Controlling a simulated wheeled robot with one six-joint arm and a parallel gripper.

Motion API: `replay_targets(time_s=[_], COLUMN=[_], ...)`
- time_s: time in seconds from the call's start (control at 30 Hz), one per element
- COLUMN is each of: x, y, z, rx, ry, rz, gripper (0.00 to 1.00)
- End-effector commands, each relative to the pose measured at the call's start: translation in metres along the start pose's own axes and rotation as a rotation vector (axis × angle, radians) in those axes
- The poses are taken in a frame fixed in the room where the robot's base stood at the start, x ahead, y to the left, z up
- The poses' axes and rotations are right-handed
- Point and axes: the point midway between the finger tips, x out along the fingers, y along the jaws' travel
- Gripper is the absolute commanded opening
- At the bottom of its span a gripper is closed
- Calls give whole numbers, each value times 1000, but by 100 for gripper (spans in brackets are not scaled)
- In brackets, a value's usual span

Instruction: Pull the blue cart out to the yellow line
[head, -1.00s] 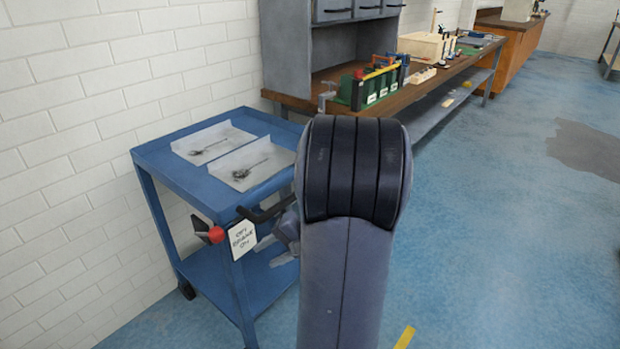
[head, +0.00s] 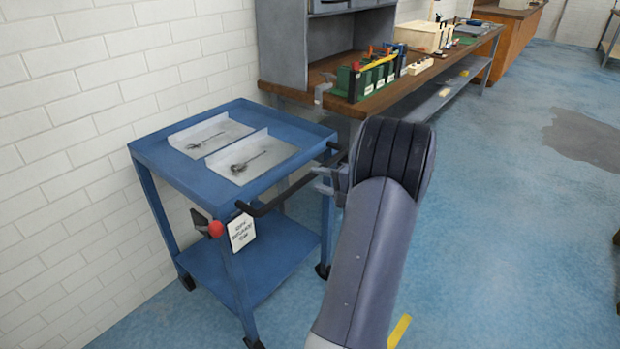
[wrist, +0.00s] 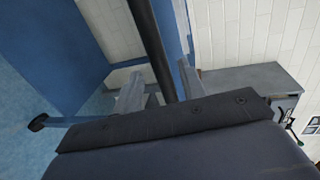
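The blue cart (head: 268,183) stands against the white wall, with a black bar handle (head: 280,196) along its right side. The handle also crosses the wrist view (wrist: 152,42). My gripper (head: 324,182) is at the handle's far part. In the wrist view my gripper (wrist: 161,90) has one finger on each side of the bar, with gaps showing, so it is open around it. Contact is not clear. A piece of the yellow line (head: 399,331) shows on the floor at the bottom, partly hidden by my arm.
Two trays (head: 212,136) with metal tools lie on the cart's top. A wooden workbench (head: 395,90) stands just behind the cart. The blue floor (head: 500,240) to the right is clear.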

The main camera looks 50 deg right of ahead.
Motion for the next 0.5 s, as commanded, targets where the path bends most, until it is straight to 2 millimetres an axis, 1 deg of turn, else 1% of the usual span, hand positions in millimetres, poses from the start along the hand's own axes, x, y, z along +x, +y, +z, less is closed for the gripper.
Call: replay_targets(time_s=[0.03,0.2,0.3,0.5], x=[10,32,38,41], y=[0,0,0,0], z=[1,1,1,0], rx=[-1,0,0,0], ry=[-5,-3,-2,0], rz=[0,1,1,1], gripper=[39,39,39,39])
